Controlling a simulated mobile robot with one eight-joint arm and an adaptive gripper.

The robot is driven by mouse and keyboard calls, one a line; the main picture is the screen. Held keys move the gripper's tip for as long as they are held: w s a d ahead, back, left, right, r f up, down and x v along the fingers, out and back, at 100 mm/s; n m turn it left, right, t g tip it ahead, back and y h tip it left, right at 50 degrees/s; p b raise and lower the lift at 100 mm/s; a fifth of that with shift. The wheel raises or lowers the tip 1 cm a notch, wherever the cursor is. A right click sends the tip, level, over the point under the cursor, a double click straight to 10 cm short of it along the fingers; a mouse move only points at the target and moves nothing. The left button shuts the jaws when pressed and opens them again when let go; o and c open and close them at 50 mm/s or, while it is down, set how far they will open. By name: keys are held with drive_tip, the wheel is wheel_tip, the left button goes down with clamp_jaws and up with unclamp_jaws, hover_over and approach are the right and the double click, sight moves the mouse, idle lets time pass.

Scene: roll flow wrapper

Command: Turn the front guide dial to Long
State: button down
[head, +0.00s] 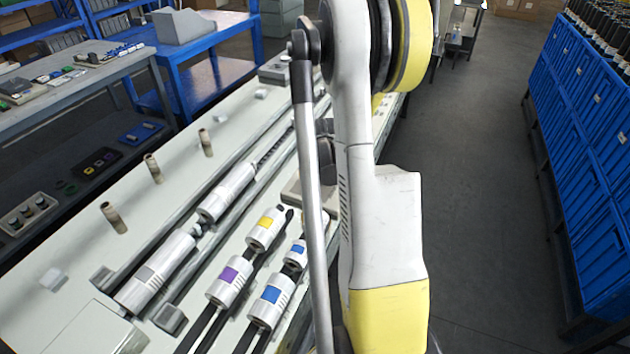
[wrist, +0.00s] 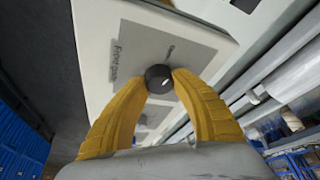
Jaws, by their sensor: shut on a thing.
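A black round dial (wrist: 159,78) with a small white mark sits on a grey label plate (wrist: 140,55) on a pale panel, in the wrist view. Printed words show on the plate, but they are blurred; one looks like "Front guide". My gripper (wrist: 158,82) has its two yellow fingers closed around the dial, one on each side. Which setting the white mark points at cannot be told. In the head view my arm hides the gripper and the dial.
A long pale machine bed (head: 70,235) carries several silver cylinders and rods on the left. Blue bins (head: 600,190) line the right side. The grey floor (head: 470,180) between is clear. In the wrist view, a second grey plate (wrist: 150,118) is partly visible beyond the fingers.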

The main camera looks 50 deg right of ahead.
drive_tip(key=c, duration=2.2)
unclamp_jaws()
drive_tip(key=m, duration=0.2)
drive_tip(key=m+g+h, duration=0.1)
drive_tip(key=m, duration=0.1)
drive_tip(key=shift+m+g+b, duration=0.3)
drive_tip(key=shift+b, duration=0.05)
drive_tip(key=shift+m+g, duration=0.8)
drive_tip(key=shift+m, duration=1.2)
clamp_jaws()
unclamp_jaws()
drive_tip(key=o, duration=1.2)
drive_tip(key=shift+c, duration=0.2)
drive_tip(key=v, duration=1.2)
drive_tip(key=shift+a+f, duration=0.1)
drive_tip(key=shift+a, duration=0.05)
